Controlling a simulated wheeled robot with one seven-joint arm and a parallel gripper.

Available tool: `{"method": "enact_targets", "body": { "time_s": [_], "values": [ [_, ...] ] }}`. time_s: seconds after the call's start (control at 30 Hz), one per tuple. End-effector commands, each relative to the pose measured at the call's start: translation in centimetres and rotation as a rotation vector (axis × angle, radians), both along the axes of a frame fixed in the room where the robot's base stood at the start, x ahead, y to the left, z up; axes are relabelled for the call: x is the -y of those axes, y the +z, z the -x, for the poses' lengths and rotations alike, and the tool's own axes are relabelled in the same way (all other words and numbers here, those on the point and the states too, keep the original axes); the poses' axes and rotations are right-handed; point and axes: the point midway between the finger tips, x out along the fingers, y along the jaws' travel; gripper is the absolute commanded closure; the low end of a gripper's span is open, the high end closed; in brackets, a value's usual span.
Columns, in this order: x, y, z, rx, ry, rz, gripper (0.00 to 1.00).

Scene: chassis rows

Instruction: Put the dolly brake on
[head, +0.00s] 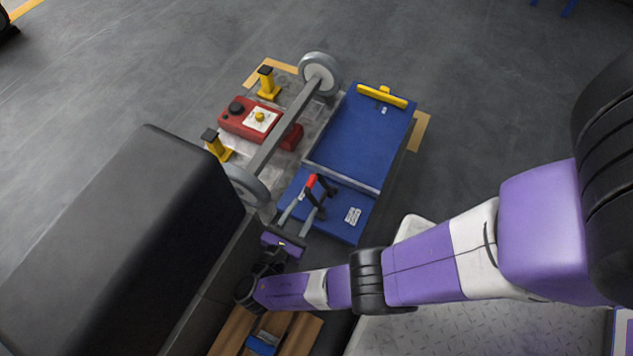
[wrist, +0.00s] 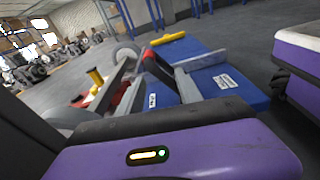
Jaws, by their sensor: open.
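The blue dolly deck (head: 358,137) lies low on the floor, with a yellow bar (head: 382,96) across its far edge. The yellow bar also shows beyond my fingers in the wrist view (wrist: 167,39). A small red part (head: 312,181) with black pieces beside it shows at my fingertips; I cannot tell whether it is touched. My gripper (head: 307,203) is open over the near blue section, its grey fingers pointing toward the far side. In the wrist view my gripper (wrist: 152,82) has its fingers apart, apparently with nothing held.
Grey wheels (head: 320,73) on an axle stand left of the deck. Beyond the axle are a red box (head: 249,121) with a black knob and yellow stands (head: 268,84). A large dark block (head: 115,235) fills the left. Open floor lies at the far right.

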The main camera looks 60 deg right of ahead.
Motion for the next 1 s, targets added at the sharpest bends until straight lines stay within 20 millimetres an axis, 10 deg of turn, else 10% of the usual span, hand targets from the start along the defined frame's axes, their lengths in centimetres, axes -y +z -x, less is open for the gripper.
{"method": "enact_targets", "body": {
  "time_s": [0.27,1.0],
  "values": [
    [0.6,1.5,-1.6,-0.014,-0.018,0.113,0.58],
    [11.5,1.4,-1.9,-0.014,-0.018,0.110,0.58]
  ]
}}
